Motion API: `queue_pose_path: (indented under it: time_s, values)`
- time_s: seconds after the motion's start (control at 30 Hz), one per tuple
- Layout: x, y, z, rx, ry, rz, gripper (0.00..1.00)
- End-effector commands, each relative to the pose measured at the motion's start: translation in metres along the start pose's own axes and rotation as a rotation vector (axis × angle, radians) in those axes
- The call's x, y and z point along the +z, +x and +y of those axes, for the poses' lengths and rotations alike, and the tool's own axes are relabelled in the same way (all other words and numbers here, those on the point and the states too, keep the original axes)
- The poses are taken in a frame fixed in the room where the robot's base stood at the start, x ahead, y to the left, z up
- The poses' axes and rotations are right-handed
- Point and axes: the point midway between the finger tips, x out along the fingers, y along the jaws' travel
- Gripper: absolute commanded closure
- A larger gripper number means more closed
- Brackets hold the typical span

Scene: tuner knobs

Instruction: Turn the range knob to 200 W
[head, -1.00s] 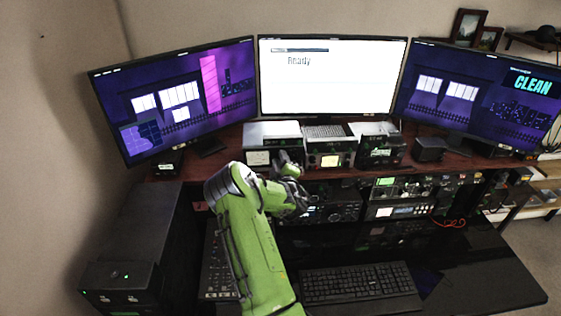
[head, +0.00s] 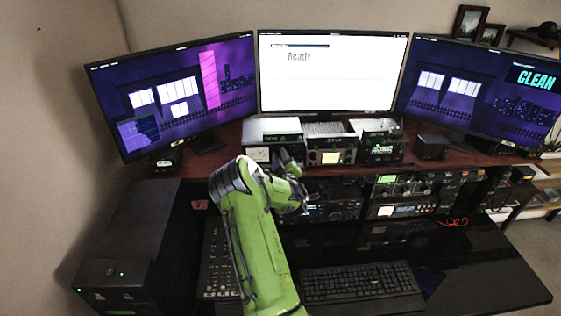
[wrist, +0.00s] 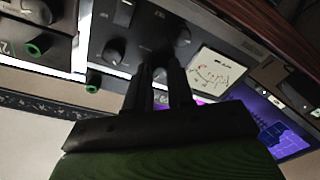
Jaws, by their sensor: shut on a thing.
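My gripper (wrist: 160,75) is shut on a small dark knob on the front of a black tuner unit (wrist: 140,28). The fingers hide most of this knob, and its label and pointer setting cannot be read. The unit has a white meter (wrist: 210,70) beside the fingers, and two other dark knobs show on its face, one left (wrist: 112,52) and one above right (wrist: 182,37). In the head view the tuner unit (head: 258,153) stands at the left of the row of radios, and my gripper is at its front, mostly hidden by my green arm.
Other radios (head: 328,157) stand close to the right of the tuner. Another unit with green-ringed knobs (wrist: 36,47) is beside it in the wrist view. Three monitors (head: 332,75) stand behind, and a keyboard (head: 360,285) lies in front. More radios fill the shelf below.

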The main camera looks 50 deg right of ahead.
Motion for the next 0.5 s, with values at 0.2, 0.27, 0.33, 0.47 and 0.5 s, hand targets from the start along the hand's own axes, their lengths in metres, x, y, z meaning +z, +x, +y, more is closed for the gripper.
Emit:
queue_pose_path:
  time_s: [0.2,0.27,0.33,0.47,0.5]
  values:
    - [0.0042,-0.0001,-0.0026,0.014,0.161,0.010,1.00]
    - [0.0042,-0.0001,-0.0028,0.017,0.198,0.012,1.00]
    - [0.0041,-0.0001,-0.0030,0.019,0.237,0.013,1.00]
    - [0.0034,-0.0001,-0.0034,0.022,0.293,0.016,1.00]
    - [0.0033,-0.0002,-0.0035,0.022,0.306,0.016,1.00]
